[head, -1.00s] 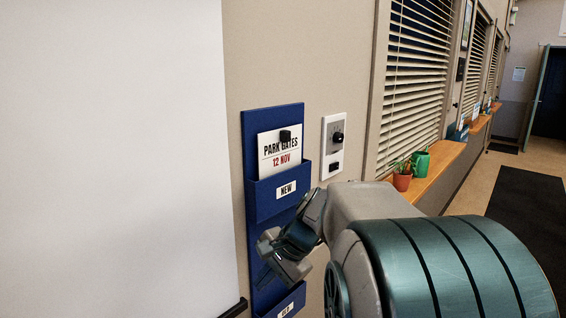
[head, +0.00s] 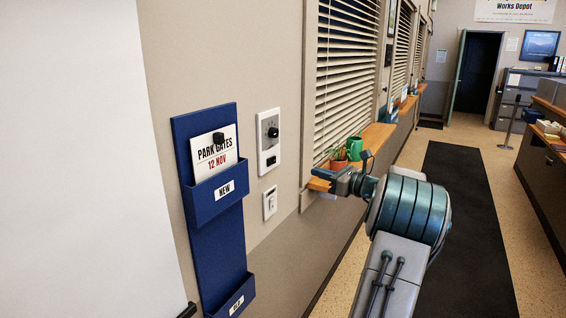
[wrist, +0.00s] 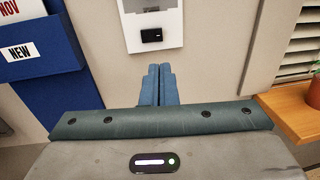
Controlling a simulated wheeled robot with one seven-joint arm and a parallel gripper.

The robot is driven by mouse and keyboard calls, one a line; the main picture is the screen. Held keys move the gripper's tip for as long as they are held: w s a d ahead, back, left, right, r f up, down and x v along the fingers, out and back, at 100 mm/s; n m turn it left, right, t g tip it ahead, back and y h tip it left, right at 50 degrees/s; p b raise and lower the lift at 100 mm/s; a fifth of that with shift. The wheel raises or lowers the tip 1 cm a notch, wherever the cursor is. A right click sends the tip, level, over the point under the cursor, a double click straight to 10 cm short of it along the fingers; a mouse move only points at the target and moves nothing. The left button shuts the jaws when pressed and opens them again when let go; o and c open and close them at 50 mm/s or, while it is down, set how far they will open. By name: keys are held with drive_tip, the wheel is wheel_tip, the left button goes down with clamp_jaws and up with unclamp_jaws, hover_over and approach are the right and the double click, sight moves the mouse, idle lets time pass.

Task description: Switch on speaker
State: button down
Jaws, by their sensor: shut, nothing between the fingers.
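A white wall panel (head: 268,141) with a round black knob (head: 272,132) on a grey face and a small black switch (head: 271,160) below it is on the beige wall. No lettering naming a speaker is readable. In the wrist view the switch (wrist: 152,35) shows near the top, with the knob out of frame. My gripper (head: 322,175) is right of the panel in the head view, apart from it. In the wrist view its shut fingers (wrist: 160,70) are below the switch, pointing at the wall, with nothing between them.
A smaller white plate (head: 270,203) is below the panel. A blue document holder (head: 212,205) hangs to the left. To the right are window blinds (head: 345,70) and an orange sill (head: 376,137) with a potted plant (head: 338,159) and green can (head: 355,147).

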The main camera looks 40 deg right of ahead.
sight(276, 160)
drive_tip(key=p+x, duration=0.4)
drive_tip(key=x, duration=0.9)
drive_tip(key=shift+s+a+r, duration=0.1)
drive_tip(key=shift+w+a, duration=0.15)
drive_tip(key=shift+w, duration=0.4)
drive_tip(key=shift+w, duration=0.1)
drive_tip(key=shift+w, duration=0.1)
drive_tip(key=shift+d, duration=0.2)
drive_tip(key=w+d+b+v, duration=0.1)
drive_tip(key=d+b+v, duration=0.1)
drive_tip(key=v, duration=1.1)
drive_tip(key=shift+s+d, duration=0.35)
drive_tip(key=shift+d, duration=0.35)
